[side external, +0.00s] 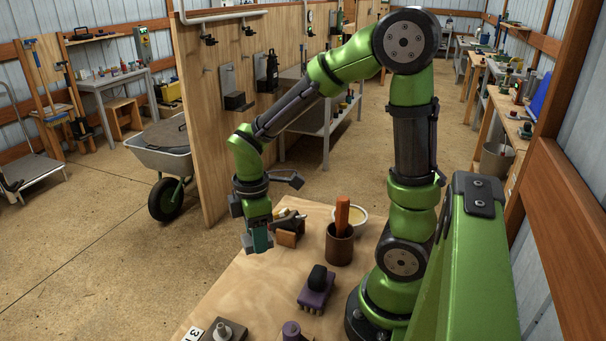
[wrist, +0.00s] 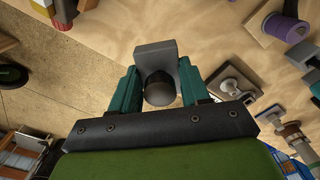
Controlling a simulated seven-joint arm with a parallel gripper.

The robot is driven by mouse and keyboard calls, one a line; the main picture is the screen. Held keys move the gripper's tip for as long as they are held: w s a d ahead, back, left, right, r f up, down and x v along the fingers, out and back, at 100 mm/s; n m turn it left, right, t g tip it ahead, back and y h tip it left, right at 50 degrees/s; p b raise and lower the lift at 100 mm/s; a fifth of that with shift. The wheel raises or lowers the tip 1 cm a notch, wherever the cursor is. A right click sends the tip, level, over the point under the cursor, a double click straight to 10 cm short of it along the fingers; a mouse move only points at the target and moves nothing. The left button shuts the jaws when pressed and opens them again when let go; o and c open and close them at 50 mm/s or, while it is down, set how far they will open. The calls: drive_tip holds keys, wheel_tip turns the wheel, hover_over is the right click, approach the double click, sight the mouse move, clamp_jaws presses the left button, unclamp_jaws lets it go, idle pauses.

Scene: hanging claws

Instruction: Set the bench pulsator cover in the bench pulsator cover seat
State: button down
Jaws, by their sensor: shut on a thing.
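My gripper (side external: 257,244) hangs over the left edge of the wooden bench in the side view. In the wrist view its teal fingers (wrist: 158,68) are shut on a grey blocky piece with a dark round end (wrist: 158,90), apparently the bench pulsator cover. The piece is held clear of the bench and is mostly hidden in the side view. I cannot tell surely which part is the cover seat. A grey plate with a pale round post (side external: 224,332) lies at the bench's front beside a number card; a similar plate (wrist: 235,84) shows in the wrist view.
A brown cup with an orange handle (side external: 340,240), a pale bowl (side external: 352,214) and a wooden block (side external: 289,234) stand further back. The bench's left-middle is clear.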

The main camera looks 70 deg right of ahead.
drive_tip(key=shift+d+f+g, duration=0.2)
drive_tip(key=shift+f+g, duration=0.1)
drive_tip(key=shift+f, duration=0.1)
drive_tip(key=w+d+r+m+g, duration=0.1)
drive_tip(key=w+d+m, duration=0.1)
drive_tip(key=w+d, duration=0.35)
drive_tip(key=w+d+r+m+g, duration=0.1)
drive_tip(key=w+d+m+g, duration=0.15)
drive_tip(key=d, duration=0.65)
wheel_tip(320, 180, up, 7)
drive_tip(key=w+d+m+g+y, duration=0.1)
drive_tip(key=w+d+m, duration=0.1)
drive_tip(key=m, duration=0.2)
drive_tip(key=shift+g, duration=0.35)
drive_tip(key=shift+r, duration=0.15)
